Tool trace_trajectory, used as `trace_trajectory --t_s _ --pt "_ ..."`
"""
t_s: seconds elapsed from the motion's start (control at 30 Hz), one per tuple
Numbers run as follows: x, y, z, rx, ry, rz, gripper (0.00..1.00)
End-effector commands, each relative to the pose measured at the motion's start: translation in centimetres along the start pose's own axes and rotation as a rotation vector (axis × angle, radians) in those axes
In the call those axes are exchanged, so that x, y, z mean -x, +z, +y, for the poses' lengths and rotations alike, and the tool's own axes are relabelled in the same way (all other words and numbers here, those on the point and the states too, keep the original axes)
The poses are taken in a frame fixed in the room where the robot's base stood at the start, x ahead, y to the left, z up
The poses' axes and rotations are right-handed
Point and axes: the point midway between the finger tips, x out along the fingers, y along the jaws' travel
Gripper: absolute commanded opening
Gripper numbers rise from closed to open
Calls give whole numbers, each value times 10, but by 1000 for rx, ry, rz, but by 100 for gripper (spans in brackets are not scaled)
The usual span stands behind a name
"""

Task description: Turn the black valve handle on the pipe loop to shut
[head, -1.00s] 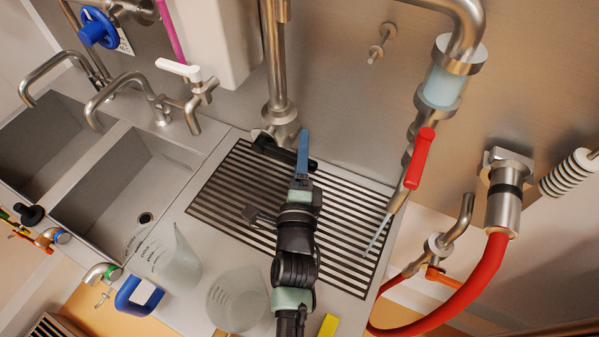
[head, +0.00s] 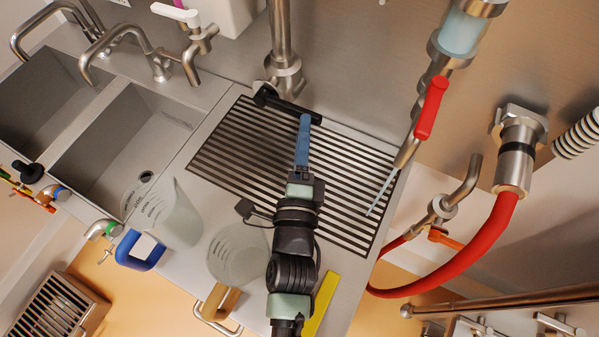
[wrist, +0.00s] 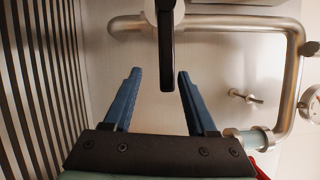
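The black valve handle (head: 284,104) is a lever on the steel pipe low on the back wall, above the drain grating's far edge. In the head view it points right and slightly toward me. In the wrist view the handle (wrist: 167,50) hangs down from the top, in front of the pipe loop (wrist: 230,22). My gripper (head: 305,118) has blue fingers. Its tips overlap the handle's free end in the head view. In the wrist view my gripper (wrist: 159,74) is open, with the handle's end showing between the fingertips, closer to the right one. I see no clear contact; depth is uncertain.
The slotted grating (head: 235,150) lies under my arm. A red-handled valve (head: 431,108) with a thin nozzle stands to the right. Clear beakers (head: 180,215) stand front left, and a double sink (head: 120,175) is left. A red hose (head: 465,255) curves at right.

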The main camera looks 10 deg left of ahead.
Motion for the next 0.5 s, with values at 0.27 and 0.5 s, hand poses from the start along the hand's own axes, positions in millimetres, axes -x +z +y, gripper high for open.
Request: trace_trajectory --t_s 0.27,0.5 --pt "20 0 -1 1 -1 -1 57" --pt "37 0 -1 -1 0 0 57"
